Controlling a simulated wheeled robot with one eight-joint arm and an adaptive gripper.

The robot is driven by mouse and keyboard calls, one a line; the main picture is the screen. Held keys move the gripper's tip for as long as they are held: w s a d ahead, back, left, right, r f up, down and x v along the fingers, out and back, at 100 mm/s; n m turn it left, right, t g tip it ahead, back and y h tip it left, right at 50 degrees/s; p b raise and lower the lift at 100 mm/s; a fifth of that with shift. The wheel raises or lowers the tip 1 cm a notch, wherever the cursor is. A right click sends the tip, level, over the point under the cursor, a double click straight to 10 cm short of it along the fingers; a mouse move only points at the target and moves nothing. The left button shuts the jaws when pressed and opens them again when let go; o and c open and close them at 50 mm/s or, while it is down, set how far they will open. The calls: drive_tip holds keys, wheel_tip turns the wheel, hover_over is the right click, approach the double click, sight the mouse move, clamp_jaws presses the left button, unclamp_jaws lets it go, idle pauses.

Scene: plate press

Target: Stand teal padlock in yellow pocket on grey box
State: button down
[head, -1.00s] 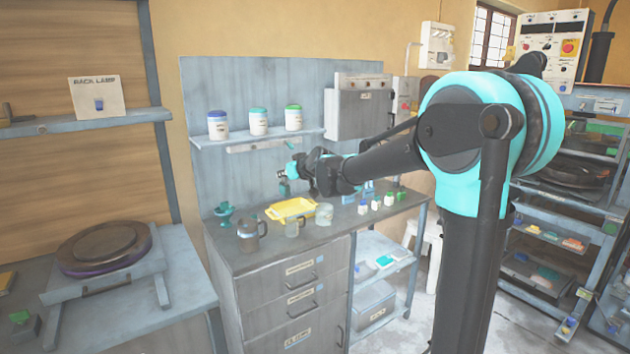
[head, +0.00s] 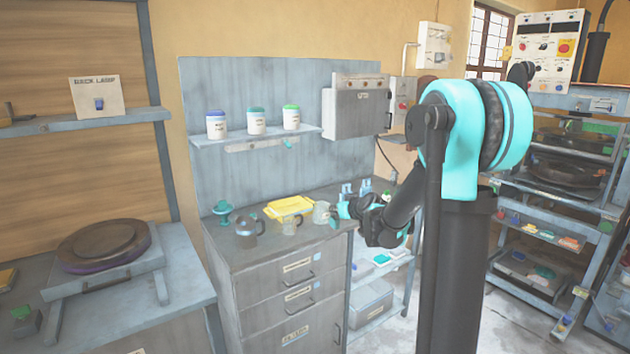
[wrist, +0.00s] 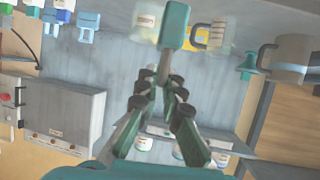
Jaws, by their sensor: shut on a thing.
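My gripper (wrist: 160,78) is shut on the shackle of the teal padlock (wrist: 174,25). The padlock's body sticks out beyond the fingertips in the wrist view. In the head view my gripper (head: 343,209) is over the front right of the grey bench, and the padlock there is too small to tell clearly. A grey box (head: 355,113) is on the back wall, above and behind my gripper; it also shows in the wrist view (wrist: 65,115). I cannot make out a yellow pocket on it.
A yellow tray (head: 278,214), a clear jar (head: 321,212), mugs (head: 247,228) and a teal stand (head: 223,213) are on the bench. Small blue items (head: 346,190) stand behind my gripper. A wall shelf (head: 262,137) holds three jars.

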drive_tip(key=s+d+f, duration=0.2)
drive_tip(key=d+f, duration=0.1)
drive_tip(key=d, duration=0.3)
drive_tip(key=s+d+f+m+h, duration=0.1)
drive_tip(key=s+d+f, duration=0.2)
drive_tip(key=d, duration=0.3)
drive_tip(key=shift+f+t+h, duration=0.3)
drive_tip(key=shift+f, duration=0.45)
drive_tip(key=shift+s, duration=0.1)
